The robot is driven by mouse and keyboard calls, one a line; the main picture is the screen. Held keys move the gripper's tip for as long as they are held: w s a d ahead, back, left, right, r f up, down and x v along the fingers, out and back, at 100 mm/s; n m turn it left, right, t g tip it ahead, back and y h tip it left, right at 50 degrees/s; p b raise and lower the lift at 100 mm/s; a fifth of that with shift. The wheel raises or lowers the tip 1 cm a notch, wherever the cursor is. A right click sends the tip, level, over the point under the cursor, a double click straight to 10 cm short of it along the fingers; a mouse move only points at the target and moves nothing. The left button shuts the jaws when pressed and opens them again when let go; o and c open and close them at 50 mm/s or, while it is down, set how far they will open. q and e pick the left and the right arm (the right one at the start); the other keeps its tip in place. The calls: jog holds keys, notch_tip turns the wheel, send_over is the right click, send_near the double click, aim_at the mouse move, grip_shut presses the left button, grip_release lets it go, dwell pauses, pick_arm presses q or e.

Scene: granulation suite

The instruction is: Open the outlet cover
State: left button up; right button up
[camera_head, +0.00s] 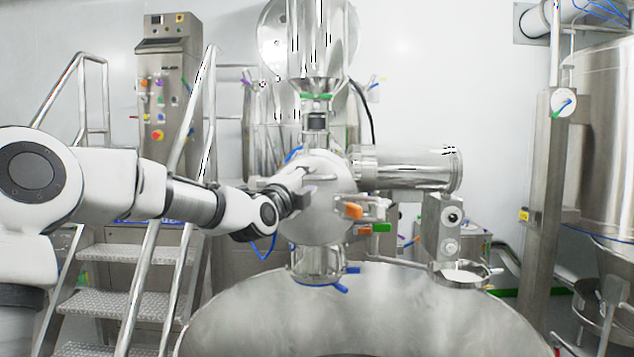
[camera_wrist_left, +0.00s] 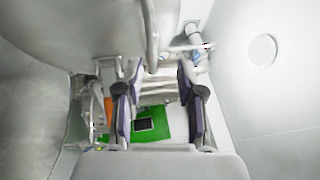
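The outlet cover (camera_head: 325,222) is a round steel disc at the middle of the head view, with a bar handle on its face. An orange-handled latch (camera_head: 353,210) and a green piece (camera_head: 382,228) sit at its right side. My left gripper (camera_head: 303,192) is in front of the cover's upper left part and hides some of it. In the left wrist view my left gripper (camera_wrist_left: 158,72) has its fingers apart. A thin metal bar (camera_wrist_left: 152,40) reaches down between the fingertips; I cannot tell whether they touch it. My right gripper is not in view.
A large round steel vessel (camera_head: 350,320) fills the lower middle. Steps with handrails (camera_head: 135,305) and a control cabinet (camera_head: 168,100) stand at left. A horizontal steel cylinder (camera_head: 410,170) juts right of the cover. A steel post (camera_head: 545,190) and tank are at right.

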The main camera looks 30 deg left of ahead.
aim_at(315, 176)
pick_arm(q)
jog(key=w, duration=0.2)
jog(key=w+a+p, duration=0.1)
jog(key=w, duration=0.3)
jog(key=shift+a+f, duration=0.15)
jog(key=shift+f, duration=0.1)
jog(key=shift+s+r, duration=0.3)
jog(key=shift+s, duration=0.3)
jog(key=shift+c, duration=0.6)
jog(key=shift+s+d+r, duration=0.1)
jog(key=shift+s+d, duration=0.05)
jog(key=shift+d, duration=0.05)
jog(key=c, duration=0.5)
grip_shut()
